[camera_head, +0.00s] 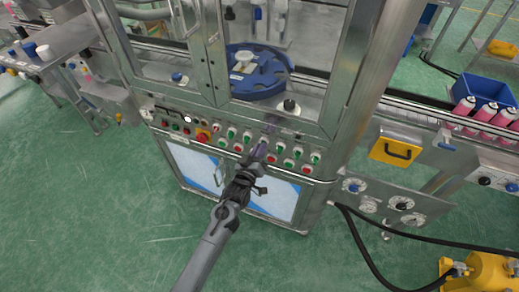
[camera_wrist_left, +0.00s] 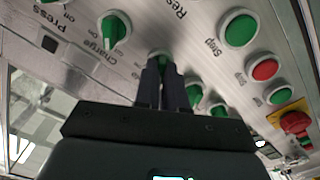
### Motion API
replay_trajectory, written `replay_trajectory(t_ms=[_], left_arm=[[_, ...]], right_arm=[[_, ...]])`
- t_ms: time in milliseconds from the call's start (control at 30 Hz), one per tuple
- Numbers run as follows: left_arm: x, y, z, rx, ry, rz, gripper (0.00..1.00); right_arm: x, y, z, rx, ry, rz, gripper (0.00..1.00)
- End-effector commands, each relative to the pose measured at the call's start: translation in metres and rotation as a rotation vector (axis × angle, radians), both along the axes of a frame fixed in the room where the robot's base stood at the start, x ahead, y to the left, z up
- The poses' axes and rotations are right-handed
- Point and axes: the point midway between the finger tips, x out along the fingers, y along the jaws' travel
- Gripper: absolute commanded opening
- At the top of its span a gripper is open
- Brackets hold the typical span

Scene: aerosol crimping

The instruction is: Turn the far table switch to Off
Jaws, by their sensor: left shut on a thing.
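The control panel (camera_head: 220,140) on the front of the machine carries rows of green and red buttons and switch knobs. My left gripper (camera_head: 262,149) reaches up to it from below. In the left wrist view its two dark fingers (camera_wrist_left: 163,66) are closed together on a green switch knob (camera_wrist_left: 159,54), which they mostly hide. Its turn position and label cannot be read. Another green switch knob (camera_wrist_left: 116,29) is beside it on the left, near the words "Charge" and "On". I cannot tell by label which is the table switch. My right gripper is not in view.
A green button (camera_wrist_left: 240,28) and a red button (camera_wrist_left: 264,69) are close to the fingers. A red emergency stop (camera_head: 203,135) is left of the gripper. A blue rotary table (camera_head: 262,84) is behind the machine's frame. Pink cans (camera_head: 483,116) stand at the right.

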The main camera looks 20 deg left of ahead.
Motion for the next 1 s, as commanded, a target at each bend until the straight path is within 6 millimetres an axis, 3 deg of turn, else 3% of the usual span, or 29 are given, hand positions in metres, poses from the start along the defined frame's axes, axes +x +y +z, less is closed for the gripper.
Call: replay_trajectory(t_ms=[167, 200, 367, 733, 1000], left_arm=[[0.0, 0.0, 0.0, -0.002, -0.001, 0.001, 0.0], [0.0, 0.0, 0.0, -0.002, -0.001, 0.001, 0.13], [0.0, 0.0, 0.0, -0.001, -0.001, 0.001, 0.35], [-0.004, 0.0, 0.0, 0.0, 0.001, 0.0, 0.35], [-0.039, 0.0, 0.0, 0.0, 0.003, 0.001, 0.35]], right_arm=[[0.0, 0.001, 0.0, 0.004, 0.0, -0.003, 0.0], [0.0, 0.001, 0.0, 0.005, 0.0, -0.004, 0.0], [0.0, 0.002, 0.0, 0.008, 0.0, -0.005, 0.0], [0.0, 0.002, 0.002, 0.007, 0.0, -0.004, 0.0], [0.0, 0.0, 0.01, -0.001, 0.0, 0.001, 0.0]])
